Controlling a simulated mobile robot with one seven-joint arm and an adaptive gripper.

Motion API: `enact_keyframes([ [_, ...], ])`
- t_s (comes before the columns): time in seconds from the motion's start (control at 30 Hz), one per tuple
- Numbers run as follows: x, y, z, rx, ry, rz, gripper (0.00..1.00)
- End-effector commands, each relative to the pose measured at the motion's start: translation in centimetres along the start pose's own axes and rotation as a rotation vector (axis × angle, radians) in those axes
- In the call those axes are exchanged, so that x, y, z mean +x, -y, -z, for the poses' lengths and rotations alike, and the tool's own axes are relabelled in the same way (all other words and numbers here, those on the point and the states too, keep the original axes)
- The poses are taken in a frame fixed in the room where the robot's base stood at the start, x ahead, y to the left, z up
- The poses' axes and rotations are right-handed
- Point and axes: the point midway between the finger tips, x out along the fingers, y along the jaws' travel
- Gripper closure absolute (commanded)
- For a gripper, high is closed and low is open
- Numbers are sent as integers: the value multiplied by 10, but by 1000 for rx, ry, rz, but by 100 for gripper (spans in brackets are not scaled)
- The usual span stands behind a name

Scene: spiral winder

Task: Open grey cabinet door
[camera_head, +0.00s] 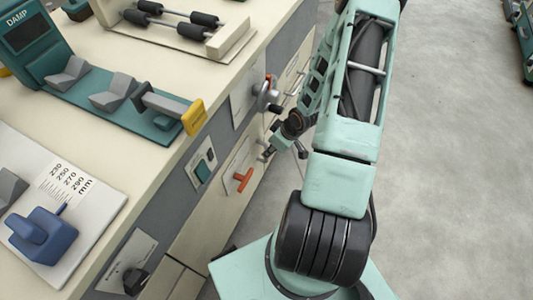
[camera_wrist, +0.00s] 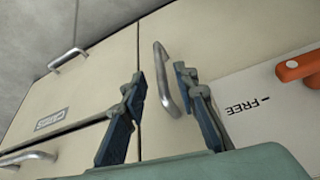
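The cabinet front shows cream door panels, not clearly grey ones. In the wrist view, one panel (camera_wrist: 185,30) carries a curved metal bar handle (camera_wrist: 160,70). My gripper (camera_wrist: 158,76) is open, with one finger to each side of this handle in the picture. I cannot tell whether either finger touches it. A panel seam runs close to the left finger. In the head view my gripper (camera_head: 268,152) is small and low beside the machine's front, partly hidden by my arm. The panels look shut.
Left of the handle, another panel (camera_wrist: 95,75) has a bar handle (camera_wrist: 67,60) and a label. An orange lever (camera_wrist: 298,68) sits right, beside a plate marked FREE; an orange handle also shows in the head view (camera_head: 243,179). Open floor (camera_head: 450,170) lies right of my arm.

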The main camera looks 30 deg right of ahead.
Motion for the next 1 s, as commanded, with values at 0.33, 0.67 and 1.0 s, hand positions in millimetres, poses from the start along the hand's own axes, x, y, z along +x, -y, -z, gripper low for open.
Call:
enact_keyframes([
  [0.33, 51, 1, -2, -4, 3, 1, 73],
  [0.67, 56, 0, -1, -3, 3, 0, 73],
  [1.0, 55, 0, -1, -3, 3, 0, 100],
])
